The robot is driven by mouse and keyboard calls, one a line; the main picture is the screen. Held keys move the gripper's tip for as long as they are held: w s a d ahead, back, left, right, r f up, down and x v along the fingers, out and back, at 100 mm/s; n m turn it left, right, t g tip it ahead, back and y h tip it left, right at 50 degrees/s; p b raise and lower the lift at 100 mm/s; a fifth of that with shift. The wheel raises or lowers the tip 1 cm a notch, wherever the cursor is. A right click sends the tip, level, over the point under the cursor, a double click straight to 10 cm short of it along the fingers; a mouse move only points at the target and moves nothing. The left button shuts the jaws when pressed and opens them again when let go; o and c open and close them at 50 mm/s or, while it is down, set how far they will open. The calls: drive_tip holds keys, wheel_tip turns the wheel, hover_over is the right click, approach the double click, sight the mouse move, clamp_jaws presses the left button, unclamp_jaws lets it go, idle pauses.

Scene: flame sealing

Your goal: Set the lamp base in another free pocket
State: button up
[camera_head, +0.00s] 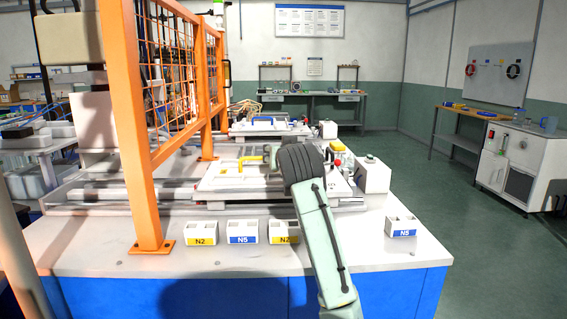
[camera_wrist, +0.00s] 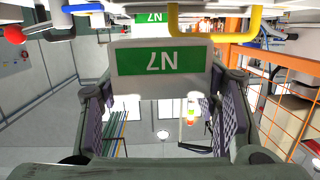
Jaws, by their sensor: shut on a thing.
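In the wrist view a white block with a green N7 label (camera_wrist: 160,62) sits between the fingers of my gripper (camera_wrist: 161,85). The label appears upside down, and a second green label (camera_wrist: 167,23) shows above it. My gripper is shut on this block. No other thing in view is clearly a lamp base. In the head view my arm hides the fingers and the held block; the dark wrist is over the front right of the light fixture plate (camera_head: 225,182). Free pockets on the plate are too small to make out.
White two-pocket blocks labelled N2 (camera_head: 202,233), N5 (camera_head: 243,232) and a second N2 (camera_head: 282,233) stand along the table's front. Another N5 block (camera_head: 401,227) stands at right. An orange fence post (camera_head: 130,130) rises at left. A yellow handle (camera_head: 254,161) stands on the plate.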

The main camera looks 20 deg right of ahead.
drive_tip(key=shift+s+f+p, duration=0.1)
drive_tip(key=shift+f+p, duration=0.25)
drive_tip(key=shift+f, duration=1.35)
drive_tip(key=shift+f, duration=0.1)
drive_tip(key=shift+f, duration=0.15)
drive_tip(key=o, duration=1.3)
drive_tip(key=shift+c, duration=0.2)
drive_tip(key=shift+r, duration=0.35)
drive_tip(key=b+v, duration=0.3)
drive_tip(key=v, duration=0.9)
drive_tip(key=shift+f, duration=0.2)
drive_tip(key=shift+a, duration=0.1)
